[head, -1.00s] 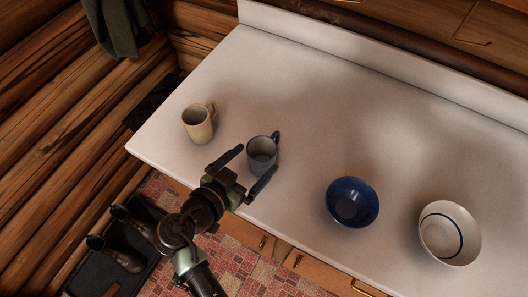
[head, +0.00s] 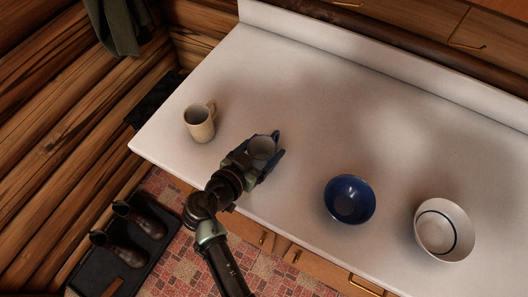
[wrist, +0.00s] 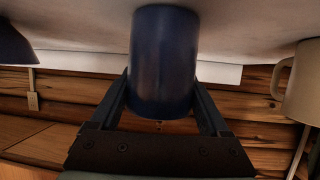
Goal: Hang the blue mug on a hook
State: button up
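The blue mug (head: 262,148) stands upright on the white counter near its front edge, its handle pointing to the upper right in the head view. My gripper (head: 266,157) reaches in from the front, with one finger on each side of the mug. In the wrist view the mug (wrist: 164,62) fills the space between the fingers (wrist: 163,98), which are set wide apart. Firm contact on both sides does not show. The fingertips are partly hidden by the mug. No hook shows in the head view or the wrist view.
A beige mug (head: 199,123) stands to the left of the blue mug; it also shows in the wrist view (wrist: 305,85). A blue bowl (head: 350,200) and a white bowl (head: 444,230) are to the right. The counter (head: 300,95) behind is clear. Boots (head: 140,220) stand on a floor tray.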

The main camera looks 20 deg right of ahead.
jog(key=c, duration=1)
notch_tip(320, 180, up, 10)
jog(key=b, duration=0.1)
